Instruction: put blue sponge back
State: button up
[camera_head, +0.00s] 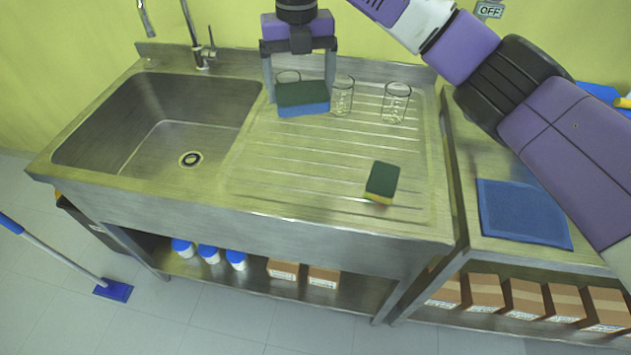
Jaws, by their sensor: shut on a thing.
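The blue sponge (303,106), blue with a dark green top, is between the fingers of my gripper (301,92). My gripper points down over the back left part of the ribbed drainboard (290,158) and is shut on the sponge. Whether the sponge touches the drainboard cannot be told. A second sponge (382,182), yellow with a dark green top, lies on the drainboard at the front right, apart from my gripper.
Glass beakers (395,103) and (342,97) stand right of the held sponge; another glass (288,77) is partly hidden behind it. The sink basin (150,125) and faucet (199,45) are left. A blue mat (523,211) lies on the right bench. The drainboard's front middle is clear.

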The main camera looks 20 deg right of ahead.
aim_at(304, 170)
notch_tip(304, 170, down, 20)
jog(key=shift+f+p, duration=0.1)
jog(key=shift+p, duration=1)
jog(key=shift+f, duration=0.15)
jog(key=o, duration=1)
jog(key=shift+o, duration=0.2)
notch_tip(304, 170, up, 12)
jog(key=b, duration=0.2)
jog(key=shift+r, duration=0.2)
